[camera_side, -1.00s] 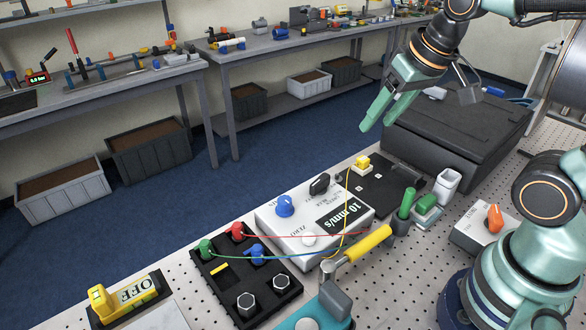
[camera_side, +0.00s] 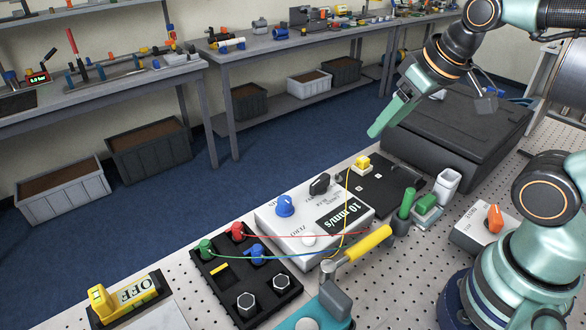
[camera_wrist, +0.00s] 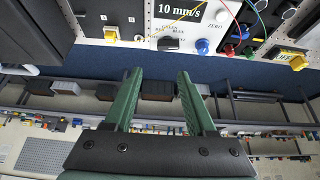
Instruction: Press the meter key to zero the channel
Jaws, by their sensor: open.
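The meter (camera_side: 275,231) is a white box with a "10 mm/s" display, a blue knob, a black knob and a ZERO label. A round white key (camera_side: 309,240) sits beside that label on its top.
A yellow-handled lever (camera_side: 367,244) stands close to the meter's front right. Red, blue and yellow wires cross near the meter. A black terminal block (camera_side: 228,272) lies to its left, and a large black case (camera_side: 455,125) lies behind right.

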